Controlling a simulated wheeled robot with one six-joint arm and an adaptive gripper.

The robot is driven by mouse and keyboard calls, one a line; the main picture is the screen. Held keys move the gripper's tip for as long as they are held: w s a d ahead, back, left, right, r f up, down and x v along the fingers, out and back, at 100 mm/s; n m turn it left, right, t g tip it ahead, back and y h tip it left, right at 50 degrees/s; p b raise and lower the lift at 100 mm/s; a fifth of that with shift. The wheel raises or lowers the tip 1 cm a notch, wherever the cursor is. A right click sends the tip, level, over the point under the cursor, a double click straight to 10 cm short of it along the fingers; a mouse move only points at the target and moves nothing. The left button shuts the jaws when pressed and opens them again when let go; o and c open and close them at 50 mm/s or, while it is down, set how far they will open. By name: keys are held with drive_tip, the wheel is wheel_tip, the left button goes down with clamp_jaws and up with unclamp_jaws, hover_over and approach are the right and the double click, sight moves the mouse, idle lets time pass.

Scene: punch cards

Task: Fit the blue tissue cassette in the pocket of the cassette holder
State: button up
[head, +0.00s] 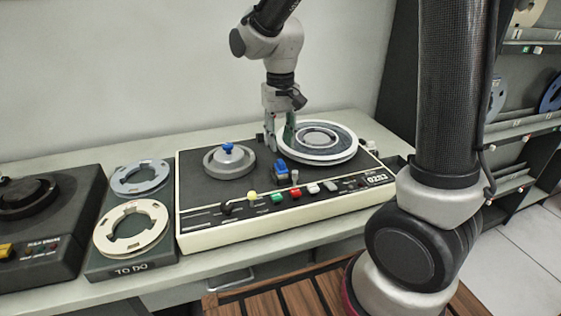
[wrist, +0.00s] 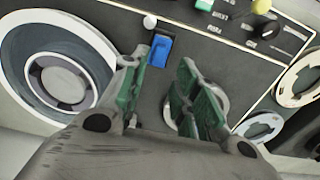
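I see no thing that I can clearly name as a tissue cassette or a cassette holder; the scene is a reel tape deck (head: 230,228). A small blue block (head: 281,167) sits in a dark mount at the middle of the deck, between the two reel hubs. It also shows in the wrist view (wrist: 159,50), beyond the fingertips and apart from them. My gripper (head: 280,140) is above the deck, beside the large reel (head: 345,153). Its green-padded fingers (wrist: 158,82) are spread in the wrist view, with only dark deck between them.
A grey hub with a blue knob (head: 228,150) stands left of my gripper. Coloured buttons (head: 276,198) line the deck's front. Left of it, a "TO DO" tray (head: 130,268) holds a blue-grey ring (head: 141,178) and a cream ring (head: 131,228). Shelves (head: 520,130) stand at right.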

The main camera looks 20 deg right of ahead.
sight(281, 161)
drive_tip(key=shift+f, duration=3.2)
clamp_jaws()
drive_tip(key=shift+r, duration=0.1)
drive_tip(key=shift+r, duration=2.95)
